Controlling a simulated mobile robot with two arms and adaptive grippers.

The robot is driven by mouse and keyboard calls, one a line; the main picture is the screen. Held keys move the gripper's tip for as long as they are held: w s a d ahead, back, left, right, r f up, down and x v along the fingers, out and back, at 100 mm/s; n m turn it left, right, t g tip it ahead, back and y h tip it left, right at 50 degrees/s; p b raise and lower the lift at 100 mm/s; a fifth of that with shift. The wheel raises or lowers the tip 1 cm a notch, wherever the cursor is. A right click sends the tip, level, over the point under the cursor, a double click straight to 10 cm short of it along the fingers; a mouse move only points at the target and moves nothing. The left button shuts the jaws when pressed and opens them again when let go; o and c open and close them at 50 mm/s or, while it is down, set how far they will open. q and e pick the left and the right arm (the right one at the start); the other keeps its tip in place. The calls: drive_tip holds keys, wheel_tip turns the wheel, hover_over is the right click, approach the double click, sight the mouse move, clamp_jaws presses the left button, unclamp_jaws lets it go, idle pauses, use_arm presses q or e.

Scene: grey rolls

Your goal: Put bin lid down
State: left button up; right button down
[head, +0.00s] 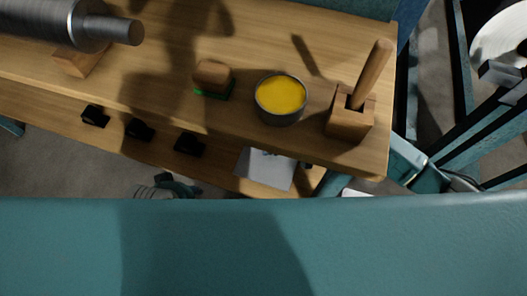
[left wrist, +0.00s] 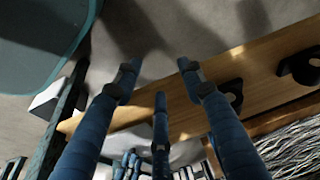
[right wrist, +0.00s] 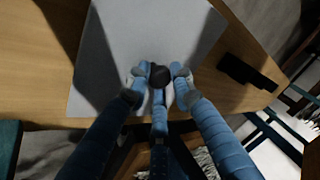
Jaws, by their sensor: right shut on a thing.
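The bin lid (right wrist: 140,35) is a flat grey panel with a dark round knob (right wrist: 160,76) in the right wrist view. My right gripper (right wrist: 158,80) is shut on this knob, with its blue fingers around it. In the head view the lid (head: 265,172) lies over the lower wooden shelf, partly under the upper board. I cannot tell whether it rests flat on the shelf. My left gripper (left wrist: 158,75) is open and empty in the left wrist view, its fingers spread near the shelf edge. No bin is clearly seen.
The upper board (head: 330,60) holds a grey roll (head: 45,25), a wooden block (head: 212,75), a tin of yellow stuff (head: 281,95) and a block with a stick (head: 350,112). Several black brackets (head: 140,129) line the lower shelf (head: 50,105). A black piece (right wrist: 248,72) lies right of the lid.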

use_arm(q)
drive_tip(key=b+v, duration=0.1)
drive_tip(key=v, duration=0.4)
use_arm(e)
drive_tip(key=a, duration=0.3)
drive_tip(key=shift+w+a, duration=0.1)
drive_tip(key=shift+w, duration=0.25)
wheel_tip(320, 180, down, 3)
drive_tip(key=b, duration=0.3)
drive_tip(key=shift+r, duration=0.2)
drive_tip(key=shift+f+b, duration=0.45)
drive_tip(key=shift+b, duration=0.45)
drive_tip(key=c, duration=1.5)
unclamp_jaws()
use_arm(q)
drive_tip(key=w+d+r+t+h, duration=0.1)
drive_tip(key=w+d+r+t, duration=0.1)
drive_tip(key=w, duration=0.5)
drive_tip(key=w+d+r+t+h, duration=0.1)
drive_tip(key=w+d+r+t, duration=0.2)
drive_tip(key=w+r+t, duration=0.2)
drive_tip(key=w+t, duration=0.1)
drive_tip(key=w, duration=0.2)
drive_tip(key=shift+w, duration=0.35)
